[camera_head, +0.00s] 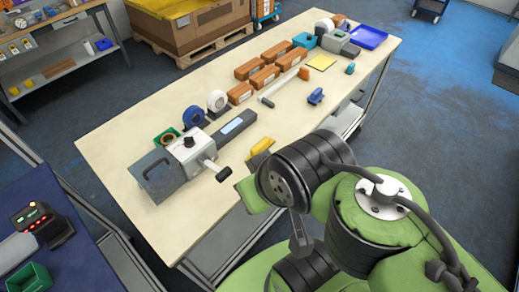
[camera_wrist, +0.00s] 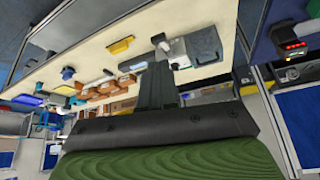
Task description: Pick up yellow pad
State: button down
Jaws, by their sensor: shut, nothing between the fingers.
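The yellow pad (camera_head: 321,62) is a thin flat yellow square lying on the light table toward its far right part, beside the orange-brown boxes. In the wrist view a small yellow patch that looks like the pad (camera_wrist: 66,90) shows at the left. My gripper (camera_wrist: 158,66) is shut and empty, its dark fingers together in the middle of the wrist view. It is well apart from the pad, around the near part of the table. In the head view my green and black arm is at the lower right, and I cannot make out the fingertips there.
A yellow block-like item (camera_head: 262,147) lies near the front edge by my arm. A grey machine with a handle (camera_head: 180,160) stands at left on the table (camera_head: 120,140). Tape rolls and several orange-brown boxes (camera_head: 250,69) line the back. A blue tray (camera_head: 368,37) is at the far end.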

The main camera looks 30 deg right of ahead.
aim_at(260, 144)
dwell(0.4)
